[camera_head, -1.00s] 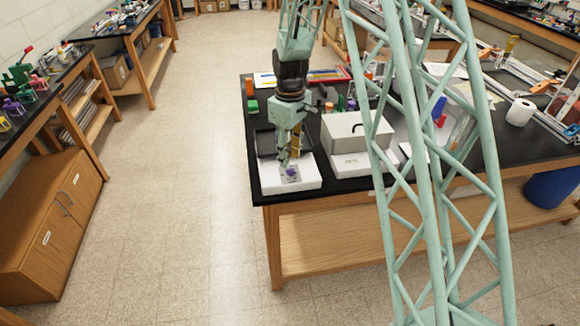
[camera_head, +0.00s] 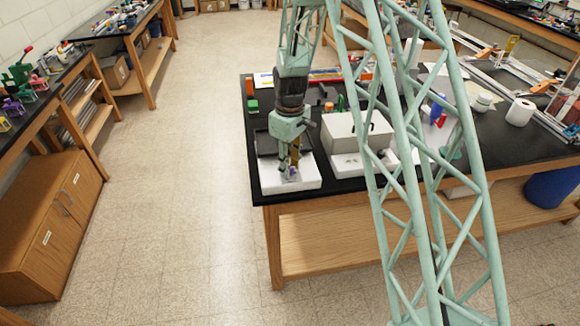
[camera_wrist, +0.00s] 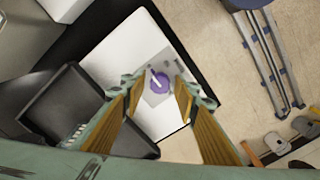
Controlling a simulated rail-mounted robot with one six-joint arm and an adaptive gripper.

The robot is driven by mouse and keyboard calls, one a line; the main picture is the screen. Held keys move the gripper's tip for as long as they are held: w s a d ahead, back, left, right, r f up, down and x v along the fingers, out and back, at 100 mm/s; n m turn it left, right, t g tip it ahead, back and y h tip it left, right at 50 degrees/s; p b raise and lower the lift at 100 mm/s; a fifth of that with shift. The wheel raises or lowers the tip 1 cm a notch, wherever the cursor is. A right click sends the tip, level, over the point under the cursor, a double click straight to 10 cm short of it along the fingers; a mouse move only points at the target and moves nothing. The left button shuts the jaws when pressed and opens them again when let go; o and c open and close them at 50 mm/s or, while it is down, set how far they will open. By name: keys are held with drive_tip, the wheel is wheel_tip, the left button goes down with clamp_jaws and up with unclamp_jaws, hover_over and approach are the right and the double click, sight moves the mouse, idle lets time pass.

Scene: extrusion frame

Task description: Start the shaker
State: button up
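The shaker is a white box (camera_head: 272,181) with a dark tray (camera_head: 266,144) on its rear part, at the near left corner of the bench. On its front part, a grey panel carries a round purple knob with a pale pointer line, clear in the wrist view (camera_wrist: 159,83). In the head view my gripper (camera_head: 290,168) points down over this panel and hides most of the knob. In the wrist view my gripper (camera_wrist: 157,92) is open, its two tan fingers apart with the knob showing between their tips. I cannot tell whether the fingers reach down to the knob.
A white lidded box (camera_head: 352,131) with a dark handle stands right of the shaker. A paper roll (camera_head: 520,112) and bottles stand farther right on the black bench (camera_head: 262,92). The floor (camera_head: 185,220) left of the bench is clear.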

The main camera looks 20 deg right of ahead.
drive_tip(key=c, duration=0.7)
